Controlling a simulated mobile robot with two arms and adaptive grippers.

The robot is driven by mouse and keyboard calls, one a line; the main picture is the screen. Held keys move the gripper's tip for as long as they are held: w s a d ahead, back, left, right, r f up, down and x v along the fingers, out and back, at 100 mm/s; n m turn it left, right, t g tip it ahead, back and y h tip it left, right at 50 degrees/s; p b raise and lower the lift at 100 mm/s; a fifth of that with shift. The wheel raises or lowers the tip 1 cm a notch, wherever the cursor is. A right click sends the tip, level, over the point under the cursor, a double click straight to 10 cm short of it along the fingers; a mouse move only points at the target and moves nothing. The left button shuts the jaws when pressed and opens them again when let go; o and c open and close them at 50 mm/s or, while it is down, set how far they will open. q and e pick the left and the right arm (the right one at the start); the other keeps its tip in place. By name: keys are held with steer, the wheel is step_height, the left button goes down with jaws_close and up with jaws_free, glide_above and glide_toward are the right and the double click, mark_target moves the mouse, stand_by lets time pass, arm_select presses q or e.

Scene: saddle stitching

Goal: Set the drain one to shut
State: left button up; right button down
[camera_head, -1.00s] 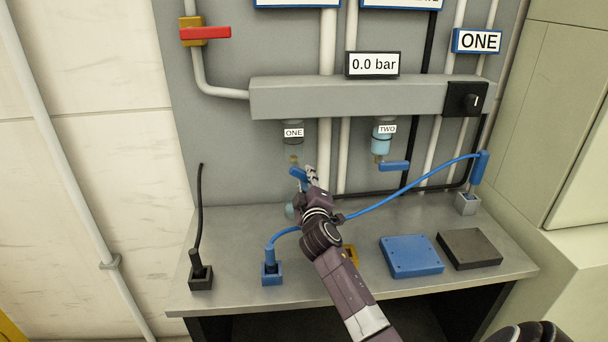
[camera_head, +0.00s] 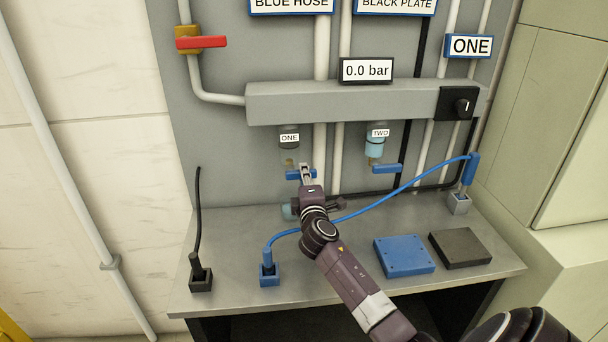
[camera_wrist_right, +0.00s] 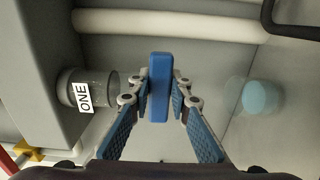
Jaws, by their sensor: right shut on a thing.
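The drain one handle (camera_head: 293,174) is a blue bar below the clear bowl labelled ONE (camera_head: 289,138). It lies about level in the head view, like the drain two handle (camera_head: 387,169). My right gripper (camera_head: 306,172) is shut on the drain one handle and covers part of it. In the right wrist view the blue handle (camera_wrist_right: 160,87) sits between the two fingers of my right gripper (camera_wrist_right: 163,78). The bowl with the ONE label (camera_wrist_right: 83,96) is at the left there. My left gripper is not in view.
Bowl TWO (camera_head: 376,146) holds light blue liquid. A gauge (camera_head: 367,70) reads 0.0 bar. A red lever (camera_head: 202,42) is at upper left. A blue hose (camera_head: 400,190) crosses behind my right arm. A blue plate (camera_head: 404,256) and a black plate (camera_head: 460,249) lie on the bench.

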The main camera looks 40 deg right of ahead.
steer(key=shift+d+r, duration=0.1)
steer(key=shift+r, duration=0.1)
steer(key=c, duration=1.8)
jaws_free()
steer(key=shift+f, duration=0.1)
steer(key=shift+o, duration=0.2)
steer(key=v, duration=1.2)
steer(key=shift+f, duration=0.2)
